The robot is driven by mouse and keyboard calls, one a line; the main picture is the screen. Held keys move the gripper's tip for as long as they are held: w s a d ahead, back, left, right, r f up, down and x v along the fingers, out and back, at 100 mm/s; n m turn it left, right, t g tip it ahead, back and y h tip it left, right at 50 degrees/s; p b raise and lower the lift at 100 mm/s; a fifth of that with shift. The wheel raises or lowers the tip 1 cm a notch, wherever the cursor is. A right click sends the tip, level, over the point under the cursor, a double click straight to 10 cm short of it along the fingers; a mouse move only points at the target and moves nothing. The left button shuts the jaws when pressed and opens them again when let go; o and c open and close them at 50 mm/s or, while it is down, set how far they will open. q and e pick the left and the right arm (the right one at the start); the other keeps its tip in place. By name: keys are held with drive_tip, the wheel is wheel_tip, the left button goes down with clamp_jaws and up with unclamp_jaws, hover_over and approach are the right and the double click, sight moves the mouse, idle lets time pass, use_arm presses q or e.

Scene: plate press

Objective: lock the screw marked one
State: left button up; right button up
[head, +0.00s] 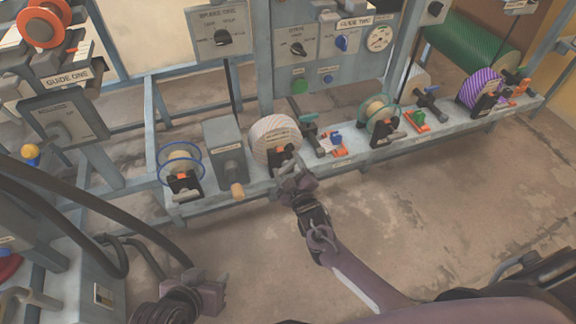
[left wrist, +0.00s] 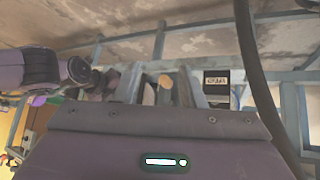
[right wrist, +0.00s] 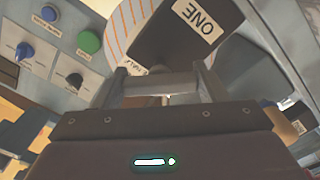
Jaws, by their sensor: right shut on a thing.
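The striped white roll (head: 273,136) sits on the bench rail, with a dark stand (head: 283,160) in front. In the right wrist view a dark block (right wrist: 180,40) bears a white label reading ONE (right wrist: 197,17). My right gripper (head: 292,180) is at the front of this stand. It is shut on a grey bar-shaped handle (right wrist: 160,83), seemingly the screw marked one; the jaws hide much of it in the head view. My left gripper (head: 218,284) is open and empty, low at the left, away from the bench. Its parted fingers (left wrist: 160,85) show in the left wrist view.
A grey box with a wooden knob (head: 237,190) and a blue-rimmed spool (head: 181,165) stand left of the roll. A teal spool (head: 377,115) and a purple striped roll (head: 480,88) stand to its right. Black cables (head: 120,220) hang near my left arm.

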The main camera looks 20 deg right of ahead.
drive_tip(key=shift+m, duration=1)
drive_tip(key=m, duration=0.3)
drive_tip(key=shift+m+p, duration=0.3)
drive_tip(key=shift+p, duration=0.1)
use_arm(q)
drive_tip(key=shift+s+a+f+g+y, duration=0.2)
drive_tip(key=shift+s+a+f+g, duration=0.2)
drive_tip(key=shift+s, duration=0.2)
drive_tip(key=shift+s+a+f+g+y, duration=0.2)
drive_tip(key=shift+s+a+f+g, duration=0.15)
drive_tip(key=shift+s+g, duration=0.2)
use_arm(e)
drive_tip(key=shift+m, duration=1.5)
use_arm(q)
drive_tip(key=shift+a, duration=0.15)
use_arm(e)
drive_tip(key=shift+a, duration=0.1)
drive_tip(key=o, duration=1)
use_arm(q)
drive_tip(key=shift+p, duration=0.3)
use_arm(e)
drive_tip(key=shift+s, duration=0.1)
